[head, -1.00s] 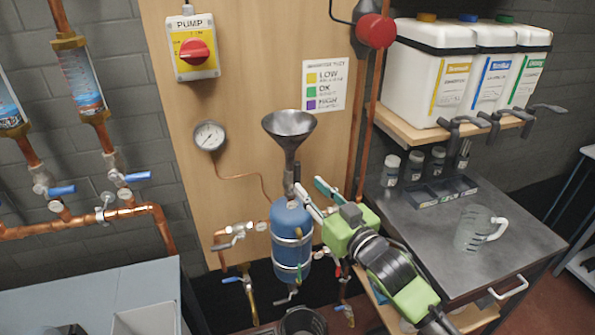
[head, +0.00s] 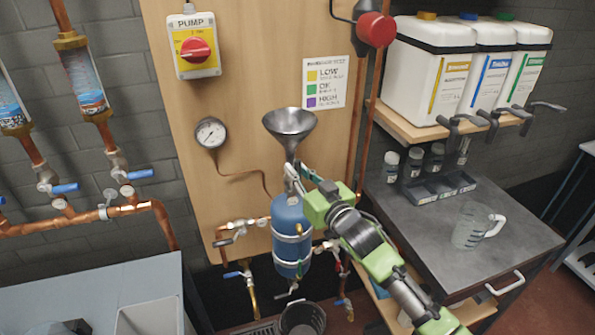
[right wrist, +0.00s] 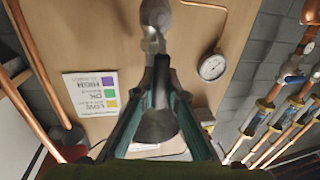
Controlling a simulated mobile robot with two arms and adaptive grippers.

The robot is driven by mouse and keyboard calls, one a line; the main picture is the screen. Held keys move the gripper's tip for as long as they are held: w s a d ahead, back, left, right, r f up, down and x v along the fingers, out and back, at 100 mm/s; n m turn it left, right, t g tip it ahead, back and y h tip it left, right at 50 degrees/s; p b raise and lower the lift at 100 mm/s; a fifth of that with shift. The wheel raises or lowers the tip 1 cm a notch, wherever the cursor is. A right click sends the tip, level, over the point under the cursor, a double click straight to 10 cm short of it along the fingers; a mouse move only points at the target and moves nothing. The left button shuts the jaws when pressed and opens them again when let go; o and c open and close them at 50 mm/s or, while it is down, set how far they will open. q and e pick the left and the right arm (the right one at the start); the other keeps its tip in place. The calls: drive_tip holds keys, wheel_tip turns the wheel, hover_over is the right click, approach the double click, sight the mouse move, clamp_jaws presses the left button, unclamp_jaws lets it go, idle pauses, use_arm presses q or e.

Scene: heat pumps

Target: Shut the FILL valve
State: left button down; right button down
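The metal funnel (head: 289,123) stands above the blue vessel (head: 291,216), joined by a grey fitting that my right gripper partly hides. No FILL label is readable, so I cannot tell for sure that this is the FILL valve. My right gripper (head: 297,168) is at the funnel's stem, its fingers apart. In the right wrist view the fingertips (right wrist: 161,78) lie on either side of the dark funnel stem, with the grey fitting (right wrist: 154,22) beyond. I cannot tell whether they touch it. My left gripper is not in view.
A gauge (head: 211,133) and the PUMP switch (head: 195,48) are on the wooden board. Blue-handled valves sit on copper pipes at left and below the vessel. A black bucket (head: 302,318) stands beneath. A steel bench (head: 440,260) with a jug (head: 474,228) is at right.

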drive_tip(key=shift+d+f, duration=0.1)
idle(0.3)
drive_tip(key=w+d+f+m+t+h+b, duration=0.1)
drive_tip(key=d+f+m+b, duration=0.2)
drive_tip(key=m, duration=0.7)
drive_tip(key=w+d+f+m+t+h+b, duration=0.1)
drive_tip(key=d+f+m+t+b, duration=0.1)
drive_tip(key=m, duration=0.8)
drive_tip(key=shift+d+f+h+b, duration=0.3)
drive_tip(key=shift+d+f+b, duration=0.65)
drive_tip(key=shift+b, duration=0.7)
drive_tip(key=shift+w+a+f, duration=0.1)
drive_tip(key=shift+a+f, duration=0.1)
drive_tip(key=shift+f, duration=0.05)
drive_tip(key=c, duration=2)
unclamp_jaws()
drive_tip(key=shift+c, duration=0.2)
drive_tip(key=shift+r, duration=0.1)
